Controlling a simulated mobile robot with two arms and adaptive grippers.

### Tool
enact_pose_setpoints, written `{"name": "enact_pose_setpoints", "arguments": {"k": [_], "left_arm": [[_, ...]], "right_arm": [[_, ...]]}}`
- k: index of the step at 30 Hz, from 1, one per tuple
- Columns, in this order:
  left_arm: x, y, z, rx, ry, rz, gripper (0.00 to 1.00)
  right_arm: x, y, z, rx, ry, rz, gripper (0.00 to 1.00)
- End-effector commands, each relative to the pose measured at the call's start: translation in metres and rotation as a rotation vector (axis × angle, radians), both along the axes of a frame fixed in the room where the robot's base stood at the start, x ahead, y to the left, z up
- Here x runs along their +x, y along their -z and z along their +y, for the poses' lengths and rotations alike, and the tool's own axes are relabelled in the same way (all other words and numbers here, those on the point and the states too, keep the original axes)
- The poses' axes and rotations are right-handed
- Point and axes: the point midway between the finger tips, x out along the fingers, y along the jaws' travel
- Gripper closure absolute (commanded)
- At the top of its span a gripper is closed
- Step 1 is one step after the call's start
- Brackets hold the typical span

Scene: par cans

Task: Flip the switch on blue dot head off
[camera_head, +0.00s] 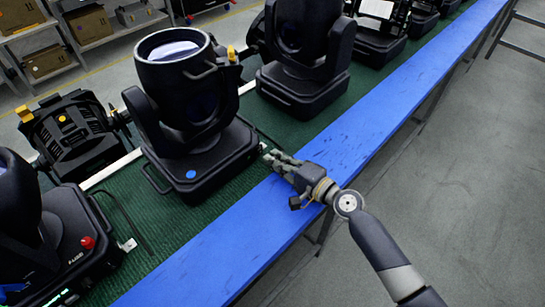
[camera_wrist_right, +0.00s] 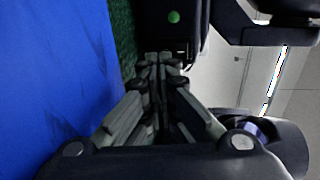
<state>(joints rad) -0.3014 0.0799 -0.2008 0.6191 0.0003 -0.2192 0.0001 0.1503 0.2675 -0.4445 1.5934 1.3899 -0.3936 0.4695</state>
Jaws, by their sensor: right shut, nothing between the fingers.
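The blue dot head is a black moving-head light (camera_head: 200,140) with a blue dot on the front of its base. It stands upright on the green strip. My right gripper (camera_head: 270,156) is shut and empty, its fingertips close to the right end of that base, over the table edge. I cannot tell whether they touch it. The switch itself is not clear, as the fingertips cover that area. In the right wrist view the shut fingers (camera_wrist_right: 160,60) point at a dark base; a green dot (camera_wrist_right: 173,17) shows on a black housing there. My left gripper is not in view.
A black par can (camera_head: 72,130) lies behind. The blue table border (camera_head: 230,250) is bare. Grey floor (camera_head: 460,170) is clear at right.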

Motion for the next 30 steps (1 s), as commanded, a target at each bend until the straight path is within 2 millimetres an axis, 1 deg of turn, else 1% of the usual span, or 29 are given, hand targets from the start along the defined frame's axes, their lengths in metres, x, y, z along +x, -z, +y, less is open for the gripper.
{"name": "enact_pose_setpoints", "arguments": {"k": [3,9,12,15,20,30], "left_arm": [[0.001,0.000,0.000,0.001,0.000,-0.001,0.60],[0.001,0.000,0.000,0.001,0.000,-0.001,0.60],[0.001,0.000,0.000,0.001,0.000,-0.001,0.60],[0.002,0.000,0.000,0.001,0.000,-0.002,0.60],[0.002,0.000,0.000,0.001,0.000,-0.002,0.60],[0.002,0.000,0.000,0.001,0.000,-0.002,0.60]], "right_arm": [[-0.018,-0.002,-0.018,-0.003,-0.001,0.003,1.00],[-0.049,-0.008,-0.048,-0.003,-0.001,0.002,1.00],[-0.061,-0.011,-0.059,-0.003,-0.002,0.002,1.00],[-0.069,-0.012,-0.067,-0.001,-0.002,0.002,1.00],[-0.074,-0.014,-0.073,-0.001,-0.001,0.000,1.00],[-0.074,-0.014,-0.073,0.000,-0.001,0.000,1.00]]}}
